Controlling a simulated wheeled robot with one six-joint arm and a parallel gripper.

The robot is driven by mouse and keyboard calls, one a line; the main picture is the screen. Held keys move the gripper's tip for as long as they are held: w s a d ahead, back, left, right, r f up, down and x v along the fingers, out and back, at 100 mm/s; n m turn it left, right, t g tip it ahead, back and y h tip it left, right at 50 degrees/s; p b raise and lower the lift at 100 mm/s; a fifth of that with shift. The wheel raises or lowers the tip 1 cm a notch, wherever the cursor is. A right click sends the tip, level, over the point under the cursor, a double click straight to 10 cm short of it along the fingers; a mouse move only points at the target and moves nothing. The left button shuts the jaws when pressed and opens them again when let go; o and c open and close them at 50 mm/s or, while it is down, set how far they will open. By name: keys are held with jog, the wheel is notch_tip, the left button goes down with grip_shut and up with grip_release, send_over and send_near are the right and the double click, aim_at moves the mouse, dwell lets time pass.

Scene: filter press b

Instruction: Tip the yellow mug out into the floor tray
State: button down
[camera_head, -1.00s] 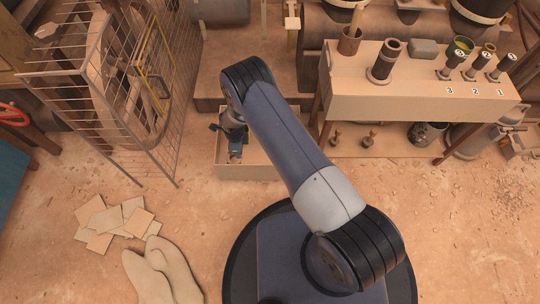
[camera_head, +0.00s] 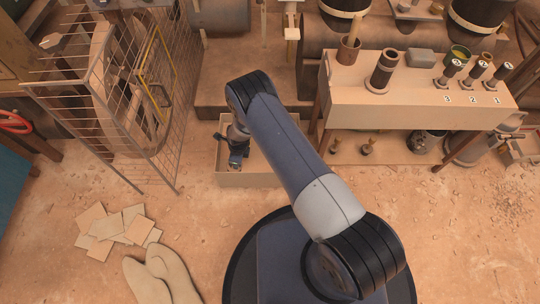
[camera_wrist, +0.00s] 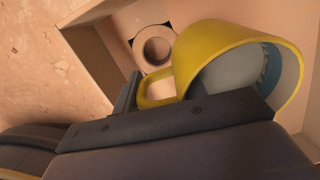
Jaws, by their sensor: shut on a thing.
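The yellow mug (camera_wrist: 218,42) is in my gripper (camera_wrist: 150,105), which is shut on it at the handle side in the wrist view. The mug lies tilted well over on its side, its mouth toward the right of the picture. Inside it I see a grey surface and a darker toothed edge; I cannot tell if this is loose. The floor tray (camera_head: 264,179) is a beige open box below my gripper (camera_head: 236,162) in the head view, where I cannot make out the mug. The tray wall (camera_wrist: 88,12) also shows in the wrist view.
A round beige piece with a hole (camera_wrist: 157,47) shows inside the tray. A wire cage (camera_head: 125,105) stands left of the tray. A bench (camera_head: 415,95) with several cylinders is to the right.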

jog(key=shift+d+r+y+p, duration=0.4)
jog(key=shift+d+y+p, duration=0.15)
jog(key=shift+y, duration=0.25)
jog(key=shift+f+b, duration=0.25)
jog(key=shift+b, duration=0.45)
jog(key=d+y+b, duration=0.1)
jog(key=y+b, duration=0.1)
jog(key=b, duration=0.3)
jog(key=shift+s+d+r+t, duration=0.1)
jog(key=shift+d+r+t, duration=0.05)
jog(key=shift+t, duration=0.25)
jog(key=shift+d+r+y+b, duration=0.2)
jog(key=shift+y+b, duration=0.1)
jog(key=shift+b, duration=0.7)
jog(key=shift+s+d+r+y+b, duration=0.15)
jog(key=shift+d+r+y+b, duration=0.45)
jog(key=shift+r+y, duration=0.2)
jog(key=shift+r+t+y, duration=0.3)
jog(key=shift+r+y, duration=0.1)
jog(key=shift+y, duration=0.1)
jog(key=shift+s+d+r+t+y+b, duration=0.15)
jog(key=shift+r+y, duration=0.3)
jog(key=shift+y, duration=0.45)
jog(key=shift+w+d+r+t+y+b, duration=0.1)
jog(key=shift+r+t+y, duration=0.15)
jog(key=shift+r+y, duration=0.45)
jog(key=shift+s+d+r+t+y+b, duration=0.1)
jog(key=shift+r+t+y, duration=0.15)
jog(key=shift+y, duration=0.85)
